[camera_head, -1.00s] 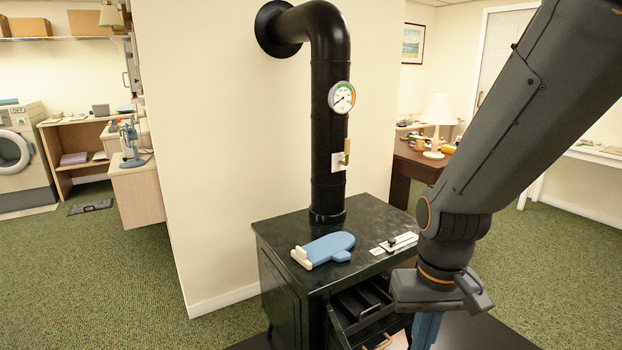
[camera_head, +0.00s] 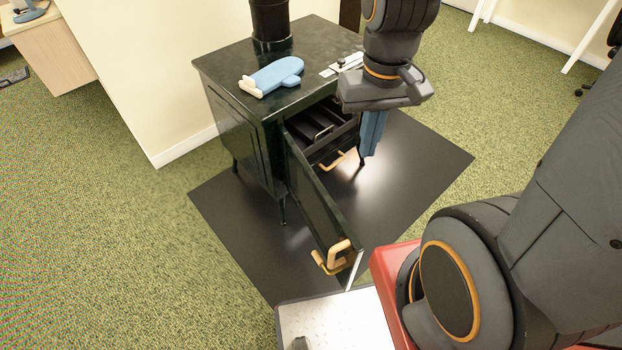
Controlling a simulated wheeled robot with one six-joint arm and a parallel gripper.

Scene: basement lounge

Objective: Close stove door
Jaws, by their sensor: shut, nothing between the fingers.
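The black stove (camera_head: 240,130) stands on a dark floor plate. Its door (camera_head: 318,208) hangs wide open toward me, hinged at the left of the front opening. A brass-coloured handle (camera_head: 332,257) sits at the door's free end, close to my base. Inside the opening are dark racks or a drawer, with a second brass handle (camera_head: 334,161) below. My gripper (camera_head: 372,134) points down in front of the right side of the opening, with blue fingers shut and empty. It is apart from the door and its handle.
A blue mitt (camera_head: 272,76) and a small white-and-black item (camera_head: 343,64) lie on the stove top. The stovepipe (camera_head: 270,20) rises at the back. The dark floor plate (camera_head: 415,150) is clear to the right. Green carpet (camera_head: 120,220) surrounds it.

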